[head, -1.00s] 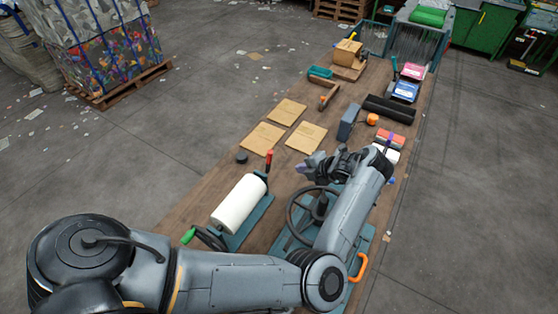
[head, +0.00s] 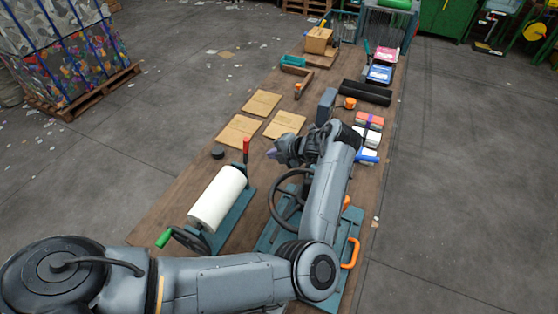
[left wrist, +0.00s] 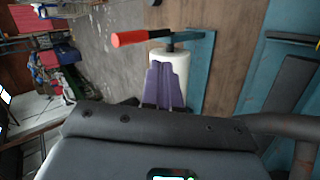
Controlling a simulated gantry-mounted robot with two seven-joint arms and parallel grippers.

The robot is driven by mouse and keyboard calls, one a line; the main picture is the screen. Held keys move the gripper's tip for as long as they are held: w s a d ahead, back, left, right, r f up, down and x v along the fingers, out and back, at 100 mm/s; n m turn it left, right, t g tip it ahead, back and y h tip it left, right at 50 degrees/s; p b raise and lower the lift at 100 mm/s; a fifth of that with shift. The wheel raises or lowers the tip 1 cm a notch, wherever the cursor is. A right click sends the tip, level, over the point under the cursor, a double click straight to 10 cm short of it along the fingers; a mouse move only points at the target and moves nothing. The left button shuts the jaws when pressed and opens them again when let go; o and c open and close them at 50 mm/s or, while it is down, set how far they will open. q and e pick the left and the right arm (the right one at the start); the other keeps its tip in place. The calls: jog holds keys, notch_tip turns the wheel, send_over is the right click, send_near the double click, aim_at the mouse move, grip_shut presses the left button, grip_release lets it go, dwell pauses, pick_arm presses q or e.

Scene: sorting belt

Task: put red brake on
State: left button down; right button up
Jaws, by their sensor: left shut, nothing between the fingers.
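The red brake handle (head: 246,148) stands upright at the far end of the white roller (head: 217,198), on a teal base (head: 235,222). In the left wrist view the red handle (left wrist: 130,38) lies to the left of the roller (left wrist: 180,68), with a black stem running to the teal frame (left wrist: 205,60). My left gripper (head: 272,153) is just right of the red handle in the head view, apart from it. Its purple fingers (left wrist: 165,85) are together and empty, and they cover part of the roller in the wrist view. My right gripper is not in view.
A black handwheel (head: 287,205) lies under my left forearm. A crank with a green grip (head: 165,238) is at the roller's near end. A black puck (head: 218,152) and cardboard sheets (head: 285,124) lie beyond. An orange handle (head: 350,252) stands at the right edge.

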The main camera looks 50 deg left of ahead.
aim_at(248, 149)
pick_arm(q)
jog(key=shift+s+a+f+p, duration=0.4)
jog(key=shift+a+f, duration=0.15)
jog(key=shift+a, duration=0.75)
jog(key=shift+s+a+f+p, duration=0.35)
jog(key=shift+a+f, duration=0.15)
jog(key=shift+a, duration=0.85)
jog(key=shift+s+a+f+p, duration=0.35)
jog(key=shift+a+f, duration=0.2)
jog(key=shift+a, duration=0.75)
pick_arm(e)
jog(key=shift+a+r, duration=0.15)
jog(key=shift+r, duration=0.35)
pick_arm(q)
jog(key=shift+s+a, duration=0.1)
